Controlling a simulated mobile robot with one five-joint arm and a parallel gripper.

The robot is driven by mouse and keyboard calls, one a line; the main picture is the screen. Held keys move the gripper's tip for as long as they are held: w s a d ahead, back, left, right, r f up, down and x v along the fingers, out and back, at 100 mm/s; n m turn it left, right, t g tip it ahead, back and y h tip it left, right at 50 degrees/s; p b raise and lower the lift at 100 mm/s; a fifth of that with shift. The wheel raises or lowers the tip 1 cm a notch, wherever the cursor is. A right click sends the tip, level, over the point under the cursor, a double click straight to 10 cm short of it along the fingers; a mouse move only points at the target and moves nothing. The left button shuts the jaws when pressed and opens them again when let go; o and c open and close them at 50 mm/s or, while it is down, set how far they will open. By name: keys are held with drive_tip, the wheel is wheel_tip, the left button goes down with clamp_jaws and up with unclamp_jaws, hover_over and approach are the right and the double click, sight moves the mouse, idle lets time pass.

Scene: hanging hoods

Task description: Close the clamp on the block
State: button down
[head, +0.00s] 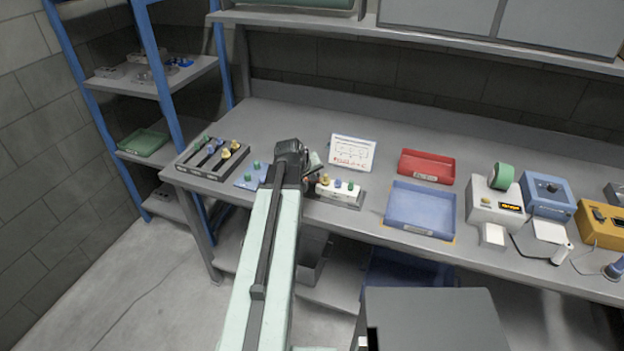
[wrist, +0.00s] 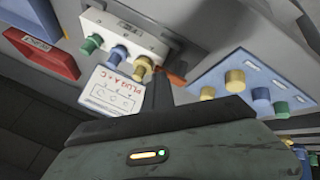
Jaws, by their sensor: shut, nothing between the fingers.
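The white block (head: 338,193) sits on a grey base on the bench, with yellow, blue and green knobs in a row. It also shows in the wrist view (wrist: 118,32), turned upside down. An orange piece (wrist: 172,77), which looks like the clamp's handle, sticks out beside the block's yellow-knob end. My gripper (head: 314,176) is at the block's left end, shut and empty. In the wrist view its dark fingers (wrist: 158,92) are right beside the orange piece; I cannot tell whether they touch. The clamp's other parts are hidden or too small to make out.
A blue plate with knobs (wrist: 235,72) lies left of the block in the head view, near a dark rack (head: 212,160). A white card (head: 352,152) stands behind. A red tray (head: 427,166), a blue tray (head: 420,209) and devices (head: 497,207) are to the right.

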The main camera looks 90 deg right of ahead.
drive_tip(key=shift+s+d+r, duration=0.1)
drive_tip(key=shift+r, duration=0.1)
drive_tip(key=shift+r+p, duration=0.3)
drive_tip(key=shift+p, duration=0.15)
drive_tip(key=p+v, duration=0.5)
drive_tip(key=v, duration=0.2)
drive_tip(key=shift+a+f, duration=0.15)
drive_tip(key=shift+a, duration=0.15)
